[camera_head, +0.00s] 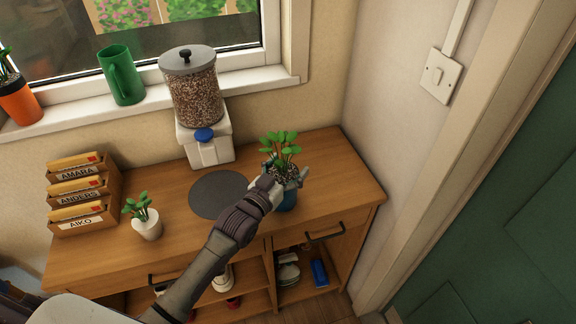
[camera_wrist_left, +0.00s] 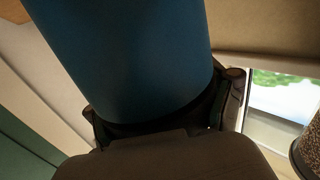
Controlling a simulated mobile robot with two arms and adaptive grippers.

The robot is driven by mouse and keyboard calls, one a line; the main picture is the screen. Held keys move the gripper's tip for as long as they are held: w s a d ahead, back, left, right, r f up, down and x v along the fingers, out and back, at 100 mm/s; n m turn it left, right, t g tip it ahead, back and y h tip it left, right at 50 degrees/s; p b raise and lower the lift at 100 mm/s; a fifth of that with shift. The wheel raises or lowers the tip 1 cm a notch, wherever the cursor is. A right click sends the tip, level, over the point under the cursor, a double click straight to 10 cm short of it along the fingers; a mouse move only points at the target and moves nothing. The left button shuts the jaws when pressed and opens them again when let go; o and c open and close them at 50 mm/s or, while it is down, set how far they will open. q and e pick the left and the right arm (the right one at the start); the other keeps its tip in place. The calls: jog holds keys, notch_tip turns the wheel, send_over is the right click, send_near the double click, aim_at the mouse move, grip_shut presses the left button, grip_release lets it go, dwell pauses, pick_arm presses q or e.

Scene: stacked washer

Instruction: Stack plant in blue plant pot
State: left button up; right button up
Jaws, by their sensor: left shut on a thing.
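The blue plant pot (camera_head: 288,202) is at the right part of the wooden cabinet top, with a leafy green plant (camera_head: 281,147) rising above its rim. My left gripper (camera_head: 284,182) is shut around the pot and hides part of it. In the left wrist view the blue pot (camera_wrist_left: 135,60) fills the space between the fingers. I cannot tell whether its base touches the cabinet top. A small plant in a white pot (camera_head: 148,227) stands upright at the left of the cabinet top, apart from the gripper. My right gripper is not in view.
A round dark mat (camera_head: 218,195) lies bare mid-cabinet (camera_head: 345,178). Behind it stands a dispenser (camera_head: 195,95). A wooden letter rack (camera_head: 82,195) is at left. A green mug (camera_head: 121,75) and orange pot (camera_head: 20,103) are on the sill. The cabinet's right end is clear.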

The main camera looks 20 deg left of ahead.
pick_arm(q)
jog(key=shift+f, duration=0.15)
jog(key=o, duration=1.2)
jog(key=shift+r, duration=0.45)
jog(key=v, duration=1.2)
jog(key=shift+b, duration=0.4)
